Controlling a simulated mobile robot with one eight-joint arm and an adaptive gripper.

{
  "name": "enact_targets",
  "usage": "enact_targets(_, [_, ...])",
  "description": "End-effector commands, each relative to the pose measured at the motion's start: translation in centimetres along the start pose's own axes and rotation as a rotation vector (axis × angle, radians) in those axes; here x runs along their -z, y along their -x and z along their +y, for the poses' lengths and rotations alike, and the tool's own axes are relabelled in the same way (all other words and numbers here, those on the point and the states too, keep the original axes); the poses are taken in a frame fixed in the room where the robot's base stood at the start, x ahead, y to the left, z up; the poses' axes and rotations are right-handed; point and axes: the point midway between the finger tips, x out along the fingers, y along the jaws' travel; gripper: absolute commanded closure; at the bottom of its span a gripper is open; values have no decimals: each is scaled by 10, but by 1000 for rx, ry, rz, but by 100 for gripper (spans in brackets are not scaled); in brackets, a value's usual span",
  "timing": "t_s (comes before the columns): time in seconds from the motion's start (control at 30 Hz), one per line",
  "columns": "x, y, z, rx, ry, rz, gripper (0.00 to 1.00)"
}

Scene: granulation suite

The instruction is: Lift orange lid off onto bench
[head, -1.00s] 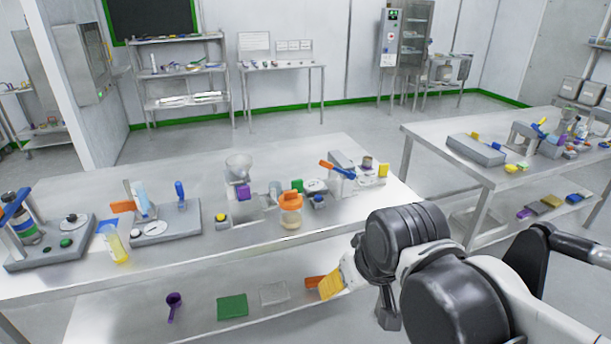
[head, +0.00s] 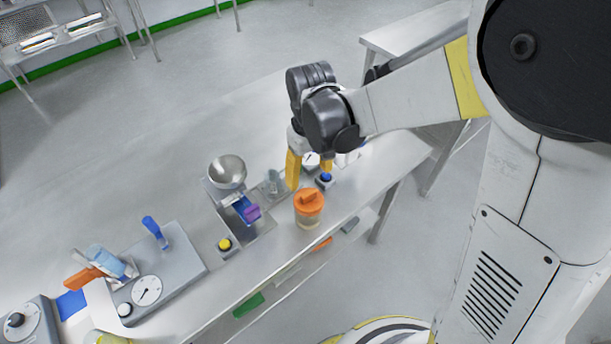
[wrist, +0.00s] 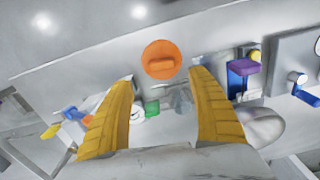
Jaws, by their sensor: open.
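The orange lid (head: 309,197) sits on a clear jar (head: 309,216) near the front edge of the bench (head: 225,290). The jar holds something pale and stands upright. My gripper (head: 308,178) has yellow fingers and is open and empty. It hangs over the bench beyond the jar in the head view, apart from the lid. In the wrist view the round lid (wrist: 160,60), with its raised grip bar, shows between and just past the fingertips (wrist: 160,76). The jar is hidden under the lid there.
A steel funnel (head: 227,171) on a stand with a purple block (head: 252,212) is left of the jar. A clear beaker (head: 273,183) and a blue-knobbed block (head: 325,180) stand close to my fingers.

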Motion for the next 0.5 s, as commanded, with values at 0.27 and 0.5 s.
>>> enact_targets(0.27, [0, -30, 0, 0, -1, 1, 32])
enact_targets(0.5, [-4, -62, -4, 0, 0, 2, 32])
